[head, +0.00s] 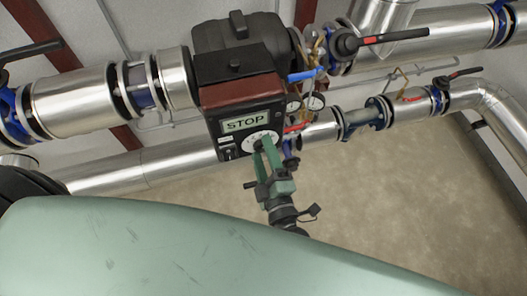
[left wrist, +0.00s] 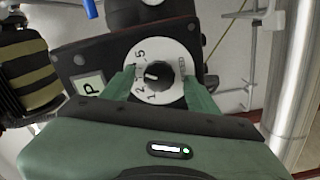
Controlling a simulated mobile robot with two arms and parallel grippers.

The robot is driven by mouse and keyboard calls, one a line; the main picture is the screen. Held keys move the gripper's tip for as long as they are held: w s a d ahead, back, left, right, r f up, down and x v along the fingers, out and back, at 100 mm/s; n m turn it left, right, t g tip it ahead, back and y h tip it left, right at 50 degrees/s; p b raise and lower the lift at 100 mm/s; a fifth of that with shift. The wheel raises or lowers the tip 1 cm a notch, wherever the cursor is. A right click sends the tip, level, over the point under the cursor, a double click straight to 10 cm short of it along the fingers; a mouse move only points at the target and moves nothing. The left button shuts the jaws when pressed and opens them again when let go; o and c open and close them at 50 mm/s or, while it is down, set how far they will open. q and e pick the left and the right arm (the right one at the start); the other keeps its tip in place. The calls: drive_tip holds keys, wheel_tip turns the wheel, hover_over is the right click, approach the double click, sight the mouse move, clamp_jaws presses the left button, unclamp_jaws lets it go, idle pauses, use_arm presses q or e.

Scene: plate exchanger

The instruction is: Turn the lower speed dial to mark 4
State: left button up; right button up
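In the left wrist view, the dial (left wrist: 172,54) shows 5, 2 and 1 around a black centre knob (left wrist: 156,75). Mark 4 is not readable, and I cannot tell where the knob points. My left gripper (head: 263,145) is at the dial. Its green fingers stand apart on either side of the knob, overlapping the disc's edges, with visible gaps to the knob. My right gripper is not in view.
Large silver pipes (head: 140,165) with blue flanges run behind and beside the box. A dark pump motor (head: 235,38) sits above it. A blue-handled valve (head: 302,75), a red-marked lever (head: 393,36) and small gauges crowd its right side. Bare floor (head: 400,190) lies beyond.

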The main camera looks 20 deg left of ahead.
use_arm(q)
drive_tip(key=b+v, duration=0.2)
drive_tip(key=v, duration=0.5)
drive_tip(key=shift+s+d+b, duration=0.25)
drive_tip(key=shift+s+b, duration=0.1)
idle(0.4)
